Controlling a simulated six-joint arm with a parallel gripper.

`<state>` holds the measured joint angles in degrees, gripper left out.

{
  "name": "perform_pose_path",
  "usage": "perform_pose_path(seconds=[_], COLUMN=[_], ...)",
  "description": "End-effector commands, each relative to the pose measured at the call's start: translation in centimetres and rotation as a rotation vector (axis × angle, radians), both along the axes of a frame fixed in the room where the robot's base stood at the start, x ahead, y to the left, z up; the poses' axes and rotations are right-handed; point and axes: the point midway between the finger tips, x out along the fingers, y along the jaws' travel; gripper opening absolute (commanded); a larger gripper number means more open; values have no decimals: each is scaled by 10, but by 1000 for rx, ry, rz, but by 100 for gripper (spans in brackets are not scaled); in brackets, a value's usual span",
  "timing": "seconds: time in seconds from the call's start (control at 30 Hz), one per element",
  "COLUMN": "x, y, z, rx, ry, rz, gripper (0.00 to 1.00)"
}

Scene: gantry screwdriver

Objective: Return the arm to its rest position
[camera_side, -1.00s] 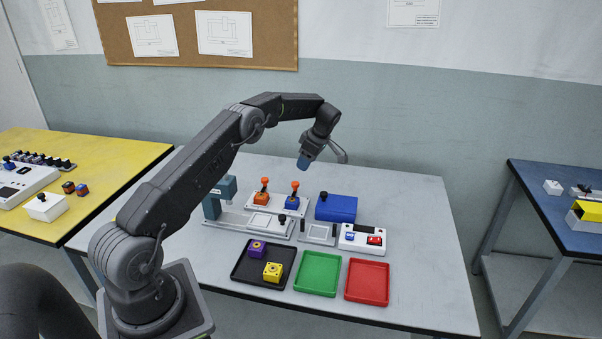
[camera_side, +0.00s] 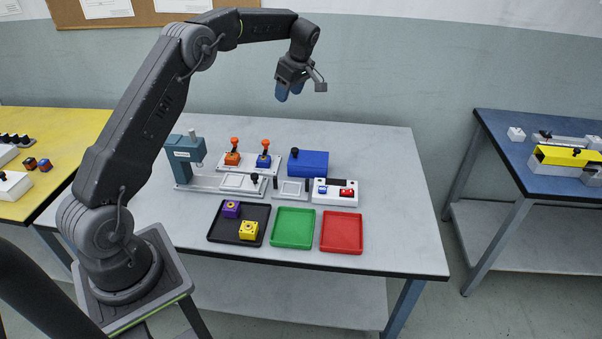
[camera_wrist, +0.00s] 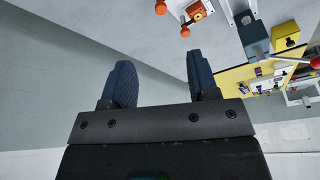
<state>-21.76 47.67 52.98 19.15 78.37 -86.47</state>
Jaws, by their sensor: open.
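My gripper (camera_side: 289,91) hangs in the air above the back part of the grey table (camera_side: 390,215), with its fingers pointing down. It is well clear of every object. In the wrist view its two blue fingers (camera_wrist: 162,85) stand apart with nothing between them, so it is open and empty. The wrist view looks past the fingers at the wall (camera_wrist: 35,85) and, at upper right, at parts of the benches.
On the table stand a teal press (camera_side: 185,158), two orange-handled fixtures (camera_side: 248,160), a blue box (camera_side: 310,164) and a white button box (camera_side: 335,192). In front lie a black tray (camera_side: 222,233) with purple and yellow blocks, a green tray (camera_side: 293,228) and a red tray (camera_side: 342,233).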

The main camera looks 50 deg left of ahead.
Motion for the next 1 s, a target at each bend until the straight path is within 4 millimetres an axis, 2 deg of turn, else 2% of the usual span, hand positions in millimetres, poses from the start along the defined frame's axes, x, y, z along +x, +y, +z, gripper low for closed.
perform_pose_path(seconds=[0.03,0.2,0.37,0.5,0.63,0.73,0.9,1.0], x=[-7,-39,-84,-133,-181,-220,-280,-305], y=[-19,-76,-128,-168,-202,-224,-252,-262], z=[23,78,114,133,139,136,118,105], rx=[-10,-42,-53,-45,-22,5,65,100], ry=[-9,-26,-44,-62,-81,-94,-115,-124], rz=[-88,-394,-680,-926,-1152,-1324,-1587,-1702], gripper=[54,54,54,54,54,54,54,54])
